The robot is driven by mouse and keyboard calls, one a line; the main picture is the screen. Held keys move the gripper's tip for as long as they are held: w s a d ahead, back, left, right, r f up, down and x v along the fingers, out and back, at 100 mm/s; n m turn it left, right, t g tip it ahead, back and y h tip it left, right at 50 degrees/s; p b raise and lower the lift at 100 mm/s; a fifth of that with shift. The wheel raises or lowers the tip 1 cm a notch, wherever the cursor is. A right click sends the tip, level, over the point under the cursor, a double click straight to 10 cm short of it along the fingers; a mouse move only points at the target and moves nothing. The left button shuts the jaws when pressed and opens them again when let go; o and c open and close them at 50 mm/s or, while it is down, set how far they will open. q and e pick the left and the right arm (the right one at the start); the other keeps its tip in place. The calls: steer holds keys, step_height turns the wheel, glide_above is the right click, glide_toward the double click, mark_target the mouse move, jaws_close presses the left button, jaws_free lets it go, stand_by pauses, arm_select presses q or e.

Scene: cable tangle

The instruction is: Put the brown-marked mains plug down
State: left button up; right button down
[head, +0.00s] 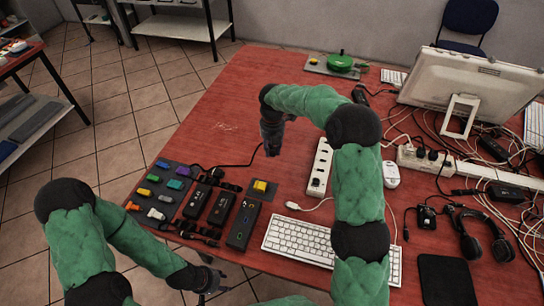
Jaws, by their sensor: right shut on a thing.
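My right gripper (271,148) is above the red table, left of the white power strip (320,166). It points down and is shut on a small dark thing, mostly hidden by the fingers. A thin black cable (240,163) runs from there down to the left, towards the black power adapters, so the held thing looks like the mains plug. Its brown mark cannot be made out. My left gripper (213,283) is low at the table's front edge, apart from the things on it. Its fingers are too dark and small to read.
Black adapters (220,206) and a dark tray (160,195) of coloured pieces lie at the left. A yellow-topped block (260,187) and white keyboard (298,241) are in front. Tangled cables, a headset (482,237) and a monitor (472,84) fill the right. The table's back left is clear.

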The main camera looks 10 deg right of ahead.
steer(key=shift+w+d+f, duration=0.15)
steer(key=shift+w+f, duration=0.35)
steer(key=shift+f, duration=0.1)
step_height(320, 180, down, 3)
steer(key=b, duration=0.2)
steer(key=shift+w+f+b, duration=0.1)
steer(key=shift+f+b, duration=0.1)
steer(key=shift+b, duration=0.1)
steer(key=shift+r, duration=0.15)
steer(key=c, duration=0.9)
jaws_free()
steer(key=shift+c, duration=0.2)
step_height(320, 180, up, 12)
steer(key=p, duration=0.5)
